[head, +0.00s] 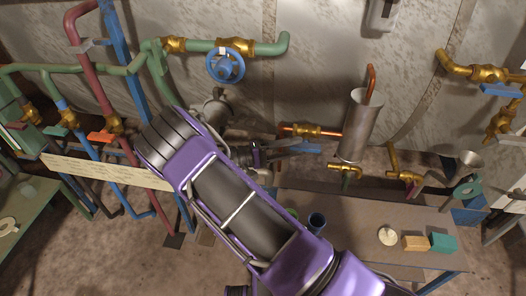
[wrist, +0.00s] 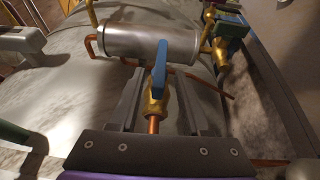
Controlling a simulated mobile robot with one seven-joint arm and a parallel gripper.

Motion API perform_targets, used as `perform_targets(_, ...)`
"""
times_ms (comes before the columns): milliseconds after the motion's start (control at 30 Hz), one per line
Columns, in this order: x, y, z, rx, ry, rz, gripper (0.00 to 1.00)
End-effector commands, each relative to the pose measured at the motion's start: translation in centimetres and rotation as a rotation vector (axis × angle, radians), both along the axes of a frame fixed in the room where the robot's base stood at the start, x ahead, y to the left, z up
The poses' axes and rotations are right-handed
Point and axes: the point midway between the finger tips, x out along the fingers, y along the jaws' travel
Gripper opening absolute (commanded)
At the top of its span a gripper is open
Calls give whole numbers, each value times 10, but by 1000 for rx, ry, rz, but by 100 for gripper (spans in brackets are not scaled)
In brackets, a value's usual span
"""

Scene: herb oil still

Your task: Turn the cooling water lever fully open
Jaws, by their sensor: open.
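The blue cooling water lever (wrist: 160,66) sits on a brass valve (wrist: 154,103) on a short copper pipe. In the wrist view it stands between the two grey fingers of my gripper (wrist: 161,80), with a gap on each side. My gripper is open and holds nothing. In the head view my gripper (head: 290,149) is beside the brass valve (head: 300,130), and the blue lever (head: 309,147) shows just past the fingertips. My purple arm hides part of the area below. I cannot tell from these views how far the lever is turned.
A metal cylinder (head: 357,128) with copper pipes stands right of the valve. More brass valves (head: 345,170) are below it. A blue handwheel (head: 225,66) is on the green pipe above. A table (head: 350,225) with small items is at the lower right.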

Motion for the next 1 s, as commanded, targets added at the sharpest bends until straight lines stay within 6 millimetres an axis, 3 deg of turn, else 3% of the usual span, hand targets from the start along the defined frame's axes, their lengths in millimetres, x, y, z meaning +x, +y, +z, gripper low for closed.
perform_targets(400,-19,98,-5,1,-2,5,47)
perform_targets(600,-27,135,-6,1,-1,3,47)
perform_targets(800,-30,152,-7,0,0,1,47)
perform_targets(1000,-31,155,-7,0,0,0,47)
